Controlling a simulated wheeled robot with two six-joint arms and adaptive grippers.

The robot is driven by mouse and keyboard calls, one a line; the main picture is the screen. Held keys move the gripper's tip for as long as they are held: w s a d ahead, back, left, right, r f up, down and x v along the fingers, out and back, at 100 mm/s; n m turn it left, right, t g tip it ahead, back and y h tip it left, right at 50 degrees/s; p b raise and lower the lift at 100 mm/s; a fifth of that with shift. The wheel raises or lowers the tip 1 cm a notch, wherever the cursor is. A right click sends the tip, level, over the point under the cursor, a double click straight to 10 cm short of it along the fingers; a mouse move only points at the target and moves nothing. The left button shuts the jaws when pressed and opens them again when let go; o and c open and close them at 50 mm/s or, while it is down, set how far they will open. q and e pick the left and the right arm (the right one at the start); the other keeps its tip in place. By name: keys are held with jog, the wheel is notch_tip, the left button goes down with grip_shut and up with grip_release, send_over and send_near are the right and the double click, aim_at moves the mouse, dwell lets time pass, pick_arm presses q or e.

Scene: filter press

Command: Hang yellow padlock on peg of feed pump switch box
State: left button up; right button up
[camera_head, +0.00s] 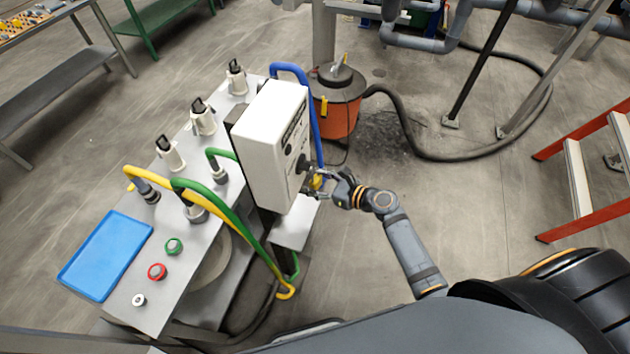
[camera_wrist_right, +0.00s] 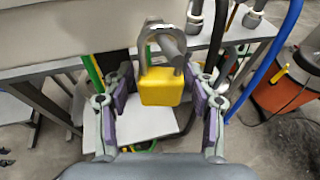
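The white switch box (camera_head: 270,140) stands on the bench's right side, its face turned towards my right arm. The yellow padlock (camera_wrist_right: 162,88) is below the box's edge in the wrist view, body down, shackle up. The grey peg (camera_wrist_right: 172,48) passes at the shackle, which appears looped around it. In the head view the padlock (camera_head: 317,182) is a small yellow patch at the box face, partly hidden by my gripper. My right gripper (camera_wrist_right: 160,82) is open, one finger each side of the padlock, with gaps visible. My left gripper is not in view.
The bench (camera_head: 140,275) carries a blue tray (camera_head: 105,255), a green button, a red button and several switches. Yellow and green hoses arch beside the box; a blue hose (camera_head: 317,130) runs behind it. An orange bucket (camera_head: 337,115) stands behind on the floor.

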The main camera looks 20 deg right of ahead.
jog(key=shift+d, duration=0.1)
jog(key=shift+s+d, duration=0.25)
jog(key=shift+s, duration=0.1)
jog(key=v, duration=1.1)
jog(key=shift+r, duration=0.15)
